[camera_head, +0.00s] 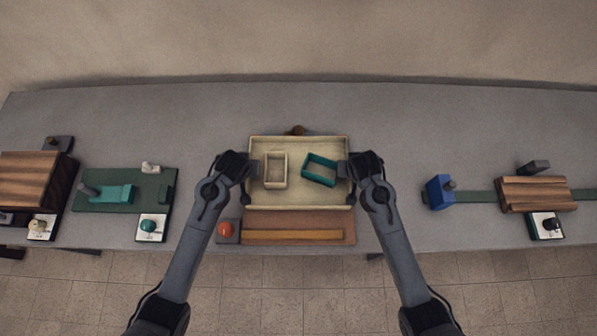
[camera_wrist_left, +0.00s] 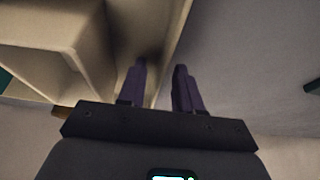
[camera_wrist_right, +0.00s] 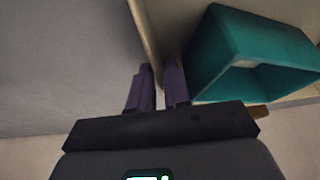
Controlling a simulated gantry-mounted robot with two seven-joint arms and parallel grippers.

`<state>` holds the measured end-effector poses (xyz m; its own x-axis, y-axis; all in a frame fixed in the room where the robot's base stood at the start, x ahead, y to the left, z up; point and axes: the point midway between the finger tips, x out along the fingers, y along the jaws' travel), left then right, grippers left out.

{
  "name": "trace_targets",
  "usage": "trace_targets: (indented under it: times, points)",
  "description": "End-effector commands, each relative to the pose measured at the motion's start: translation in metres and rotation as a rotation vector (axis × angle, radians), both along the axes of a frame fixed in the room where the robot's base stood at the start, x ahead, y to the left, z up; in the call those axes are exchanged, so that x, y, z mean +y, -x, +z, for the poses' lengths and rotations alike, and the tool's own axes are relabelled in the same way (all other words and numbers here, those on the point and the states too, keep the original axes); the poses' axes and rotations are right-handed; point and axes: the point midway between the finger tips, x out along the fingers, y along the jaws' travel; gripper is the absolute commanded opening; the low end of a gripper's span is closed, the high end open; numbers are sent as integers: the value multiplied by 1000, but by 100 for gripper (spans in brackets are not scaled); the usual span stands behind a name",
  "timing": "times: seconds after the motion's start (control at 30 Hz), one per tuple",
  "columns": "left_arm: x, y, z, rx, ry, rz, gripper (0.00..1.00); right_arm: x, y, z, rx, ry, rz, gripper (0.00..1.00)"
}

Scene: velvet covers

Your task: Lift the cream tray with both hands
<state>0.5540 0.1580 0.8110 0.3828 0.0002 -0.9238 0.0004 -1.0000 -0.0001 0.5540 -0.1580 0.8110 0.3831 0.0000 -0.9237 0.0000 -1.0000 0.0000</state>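The cream tray (camera_head: 300,200) rests on the table's middle, holding a small cream open box (camera_head: 266,171) and a teal open box (camera_head: 309,169). My left gripper (camera_head: 248,170) is at the tray's left wall. In the left wrist view its fingers (camera_wrist_left: 160,82) stand on both sides of the wall, with a gap showing. My right gripper (camera_head: 347,170) is at the right wall. In the right wrist view its fingers (camera_wrist_right: 159,82) are close together with the wall between them and seem to touch it. The teal box (camera_wrist_right: 235,55) is close beside the right fingers.
A brown board with a yellow strip (camera_head: 293,235) and a red button (camera_head: 225,231) are in front of the tray. A brown knob (camera_head: 297,130) is behind it. A green board (camera_head: 120,205) is left; a blue block (camera_head: 437,193) and wooden block (camera_head: 533,193) are right.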

Motion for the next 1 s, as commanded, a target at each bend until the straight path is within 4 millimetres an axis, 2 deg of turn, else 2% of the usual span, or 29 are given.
trace_targets:
  times: [0.03, 0.1, 0.2, 0.23, 0.67, 1.0]
  points:
    - [0, 0, 0, 0, 0, 0, 28, 0, 0, 0, 0, 0, 0, 11]
    - [0, 0, 0, 0, 0, 0, 17, 0, 0, 0, 0, 0, 0, 0]
    - [0, 0, 0, 0, 0, 0, 2, 0, 0, 0, 0, 0, 0, 0]
    - [0, 0, 0, 0, 0, 0, 0, 0, 0, 0, 0, 0, 0, 0]
    - [0, 0, 4, -1, 1, 0, 0, 0, 0, 4, -1, 0, 0, 0]
    - [0, 0, 28, -1, 1, 0, 0, 0, 0, 28, -1, 0, 0, 0]
